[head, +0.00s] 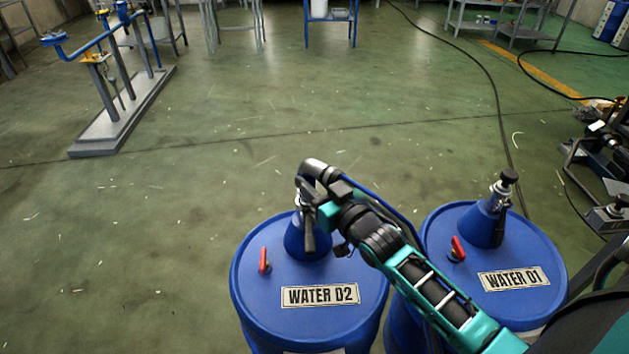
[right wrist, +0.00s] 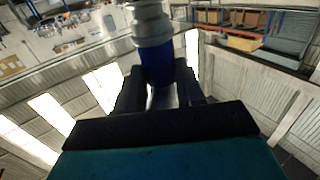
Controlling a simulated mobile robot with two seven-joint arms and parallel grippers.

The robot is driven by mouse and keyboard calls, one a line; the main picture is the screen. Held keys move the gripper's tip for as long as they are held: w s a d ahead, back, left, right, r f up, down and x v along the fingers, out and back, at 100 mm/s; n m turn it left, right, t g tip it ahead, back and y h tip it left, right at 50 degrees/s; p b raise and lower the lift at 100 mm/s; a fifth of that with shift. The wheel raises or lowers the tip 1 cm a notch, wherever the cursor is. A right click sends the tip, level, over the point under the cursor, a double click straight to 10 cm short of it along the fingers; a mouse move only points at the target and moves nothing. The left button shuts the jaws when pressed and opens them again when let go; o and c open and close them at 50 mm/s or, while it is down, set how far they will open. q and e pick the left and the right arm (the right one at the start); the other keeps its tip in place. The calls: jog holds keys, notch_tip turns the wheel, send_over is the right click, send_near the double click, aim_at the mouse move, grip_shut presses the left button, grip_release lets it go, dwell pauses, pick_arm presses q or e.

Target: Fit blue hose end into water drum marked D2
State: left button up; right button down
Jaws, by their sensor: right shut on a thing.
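The blue water drum marked D2 (head: 345,275) stands upright at the bottom middle of the head view. A blue cone (head: 303,243) rises from its lid, its top partly hidden by my right gripper. My right gripper (head: 308,215) is over this cone. In the right wrist view my right gripper (right wrist: 160,95) is shut on the blue hose end (right wrist: 158,62), which has a grey metal fitting (right wrist: 150,25). The blue hose (head: 385,203) runs behind my right arm in the head view. I cannot tell whether the hose end touches the cone. My left gripper is not in view.
A second blue drum, marked D1 (head: 510,305), stands close on the right with a capped cone (head: 485,222). Red-handled valves sit on both lids (head: 264,260) (head: 457,249). A pipe stand (head: 110,130) is at upper left. Open floor lies left and beyond. A black cable (head: 490,80) crosses the floor.

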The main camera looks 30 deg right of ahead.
jog(key=shift+f+b, duration=0.75)
jog(key=shift+f, duration=0.45)
jog(key=c, duration=0.9)
grip_release()
jog(key=shift+o, duration=1.4)
jog(key=shift+f, duration=0.1)
jog(key=s+d+p, duration=0.1)
jog(key=s+p, duration=0.1)
jog(key=s, duration=1)
jog(key=shift+s+d, duration=0.2)
jog(key=shift+s, duration=0.2)
